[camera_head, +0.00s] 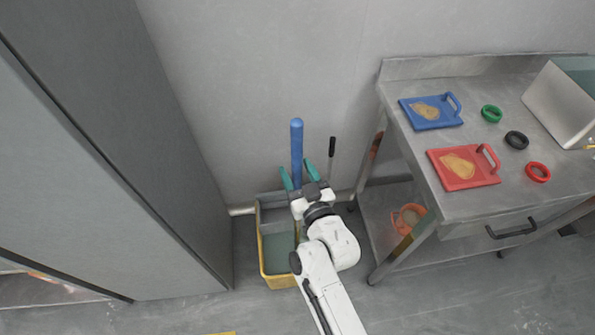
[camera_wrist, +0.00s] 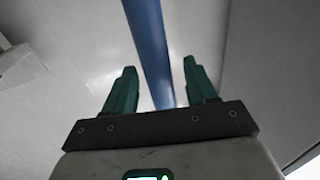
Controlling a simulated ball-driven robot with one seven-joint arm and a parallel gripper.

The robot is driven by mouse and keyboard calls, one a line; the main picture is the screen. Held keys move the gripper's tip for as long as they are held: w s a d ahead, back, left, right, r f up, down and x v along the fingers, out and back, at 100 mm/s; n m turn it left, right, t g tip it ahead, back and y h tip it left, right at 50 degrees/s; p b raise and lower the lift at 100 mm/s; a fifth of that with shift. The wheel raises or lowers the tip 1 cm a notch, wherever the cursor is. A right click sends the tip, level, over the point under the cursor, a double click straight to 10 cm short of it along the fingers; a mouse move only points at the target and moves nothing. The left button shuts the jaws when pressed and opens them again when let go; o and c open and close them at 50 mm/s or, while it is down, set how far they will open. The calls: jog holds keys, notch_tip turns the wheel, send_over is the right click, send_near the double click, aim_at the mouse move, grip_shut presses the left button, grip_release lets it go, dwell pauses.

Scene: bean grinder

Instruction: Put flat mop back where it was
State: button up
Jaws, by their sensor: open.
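The flat mop's blue handle (camera_head: 297,150) stands upright near the back wall, above the mop bucket. The mop's lower end is hidden behind my arm and the bucket. My gripper (camera_head: 296,178) is open, with one green finger on each side of the blue handle. In the wrist view the blue handle (camera_wrist: 150,50) runs upward between the two spread green fingers of my gripper (camera_wrist: 158,85), with gaps on both sides. The yellow mop bucket (camera_head: 264,266) with a grey wringer stands on the floor below my gripper.
A steel table (camera_head: 400,160) stands at the right, bearing a blue board (camera_head: 415,118), a red board (camera_head: 450,178) and coloured rings. A thin black-topped stick (camera_head: 332,148) stands right of the mop. A tall grey cabinet (camera_head: 150,150) closes off the left. An orange bucket (camera_head: 402,219) sits under the table.

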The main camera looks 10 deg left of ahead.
jog(key=shift+s+r, duration=0.1)
jog(key=shift+r, duration=0.1)
jog(key=v, duration=1.1)
jog(key=shift+s+d, duration=0.3)
jog(key=s+d+f+m+g+h, duration=0.1)
jog(key=s+d+f+g+h, duration=0.25)
jog(key=d, duration=0.45)
jog(key=s+d+f+m+g+h, duration=0.1)
jog(key=s+d+f+g+h, duration=0.3)
jog(key=d, duration=0.5)
jog(key=s+d+m+g+h, duration=0.1)
jog(key=s+d+m+g, duration=0.1)
jog(key=s+d, duration=0.3)
jog(key=s+d+r+m+g, duration=0.1)
jog(key=s+d+g, duration=0.4)
jog(key=s, duration=0.7)
jog(key=shift+r+m+h, duration=0.3)
jog(key=shift+m+h, duration=0.05)
jog(key=shift+m, duration=0.35)
jog(key=shift+w, duration=0.1)
